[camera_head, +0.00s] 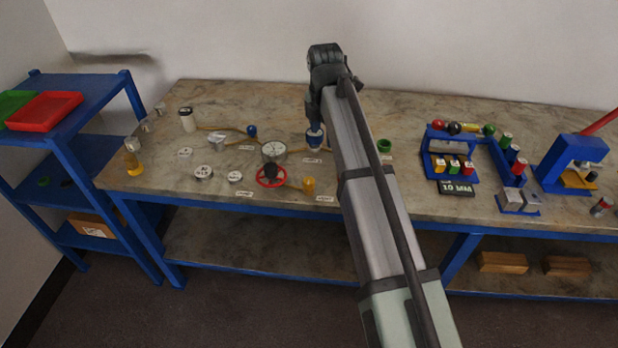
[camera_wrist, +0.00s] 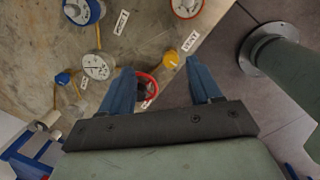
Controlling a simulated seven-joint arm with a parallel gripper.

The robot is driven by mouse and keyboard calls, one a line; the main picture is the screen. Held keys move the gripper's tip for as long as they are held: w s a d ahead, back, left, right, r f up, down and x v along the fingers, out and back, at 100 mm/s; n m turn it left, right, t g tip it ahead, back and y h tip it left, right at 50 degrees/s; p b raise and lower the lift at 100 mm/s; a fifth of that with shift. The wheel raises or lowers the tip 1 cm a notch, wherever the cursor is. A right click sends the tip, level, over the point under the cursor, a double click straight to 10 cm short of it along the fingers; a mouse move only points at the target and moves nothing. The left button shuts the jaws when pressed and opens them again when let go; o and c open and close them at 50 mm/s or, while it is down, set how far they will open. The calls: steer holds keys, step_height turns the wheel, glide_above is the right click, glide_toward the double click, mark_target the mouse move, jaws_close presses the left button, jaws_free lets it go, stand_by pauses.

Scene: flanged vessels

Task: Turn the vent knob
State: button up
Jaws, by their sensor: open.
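The yellow vent knob (camera_wrist: 170,60) stands near the bench's front edge, beside a white label that appears to read VENT (camera_wrist: 190,41). In the head view the yellow knob (camera_head: 309,184) is right of the red handwheel (camera_head: 271,176). In the wrist view my gripper (camera_wrist: 161,68) is open, and the knob shows between its two blue fingers, past their tips. Nothing is held. I cannot tell the height between fingers and knob.
The red handwheel (camera_wrist: 147,84) is close by my left finger and partly hidden by it. A round gauge (camera_wrist: 98,66) and a blue-topped fitting (camera_wrist: 82,11) lie further left.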

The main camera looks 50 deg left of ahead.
mark_target(309, 180)
steer(key=shift+n+g+h, duration=0.3)
steer(key=shift+g+h, duration=0.2)
steer(key=shift+g, duration=0.1)
steer(key=s+f, duration=0.1)
steer(key=f, duration=0.4)
steer(key=s+f, duration=0.2)
steer(key=f, duration=0.3)
steer(key=s+f, duration=0.1)
steer(key=f, duration=0.4)
steer(key=shift+s+a+f, duration=0.1)
steer(key=shift+s+a, duration=0.15)
steer(key=shift+c, duration=0.3)
steer(key=c, duration=1)
